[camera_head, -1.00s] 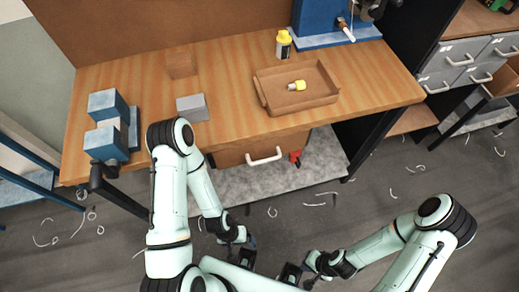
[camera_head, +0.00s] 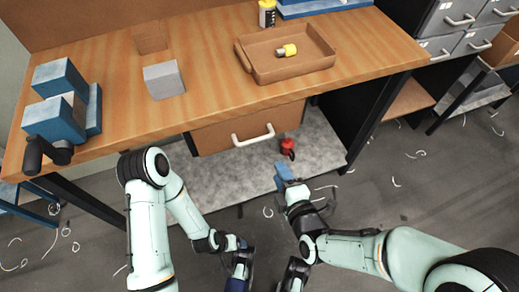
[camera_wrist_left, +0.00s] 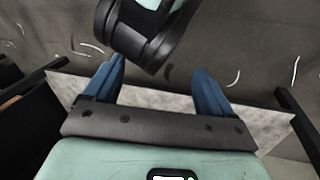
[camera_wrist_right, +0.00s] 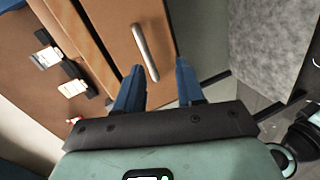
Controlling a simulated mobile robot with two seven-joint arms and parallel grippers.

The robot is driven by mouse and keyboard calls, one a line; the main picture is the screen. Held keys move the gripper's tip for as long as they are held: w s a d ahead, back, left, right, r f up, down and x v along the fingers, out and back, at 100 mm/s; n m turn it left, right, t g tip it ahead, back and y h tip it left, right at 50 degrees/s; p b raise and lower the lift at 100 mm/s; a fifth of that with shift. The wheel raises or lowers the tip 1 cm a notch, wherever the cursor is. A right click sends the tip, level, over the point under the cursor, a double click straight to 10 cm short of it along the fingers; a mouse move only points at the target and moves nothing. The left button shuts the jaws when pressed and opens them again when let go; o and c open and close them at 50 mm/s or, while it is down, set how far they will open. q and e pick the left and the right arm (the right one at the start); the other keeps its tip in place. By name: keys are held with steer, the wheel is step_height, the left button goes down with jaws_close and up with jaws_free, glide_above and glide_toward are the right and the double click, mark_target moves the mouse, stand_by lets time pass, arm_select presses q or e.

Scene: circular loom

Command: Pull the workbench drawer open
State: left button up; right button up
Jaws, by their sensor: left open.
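The workbench drawer (camera_head: 215,138) is a brown wooden front under the bench top, with a pale bar handle (camera_head: 253,136). No gap at the drawer's top edge can be made out. My right gripper (camera_head: 283,171) is below and right of the handle, apart from it. In the right wrist view its blue fingers (camera_wrist_right: 158,82) are open and empty, with the handle (camera_wrist_right: 146,52) ahead, roughly between the fingertips. My left gripper (camera_head: 240,268) is low at the bottom of the head view. In the left wrist view its fingers (camera_wrist_left: 156,84) are open and empty over the floor.
The wooden workbench (camera_head: 205,95) carries a brown tray (camera_head: 265,72) with a yellow-and-silver piece, a grey block (camera_head: 164,80) and a blue vise (camera_head: 58,120). A red object (camera_head: 288,147) stands on the grey lower shelf (camera_head: 225,178). Bench legs flank the drawer area.

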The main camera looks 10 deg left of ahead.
mark_target(261, 140)
arm_select(q)
steer(key=w+a+f+t+b, duration=0.1)
steer(key=w+a+f+b, duration=0.1)
steer(key=w+f+b, duration=0.1)
steer(key=shift+w+a+f+t+y, duration=0.25)
steer(key=shift+w+f+y, duration=0.2)
steer(key=shift+w, duration=0.4)
arm_select(e)
steer(key=shift+n+t+y, duration=0.4)
steer(key=shift+n, duration=0.4)
steer(key=x, duration=0.4)
steer(key=r+x, duration=0.1)
steer(key=x, duration=0.3)
steer(key=a+r+x, duration=0.1)
steer(key=x, duration=0.4)
steer(key=shift+a, duration=0.2)
jaws_close()
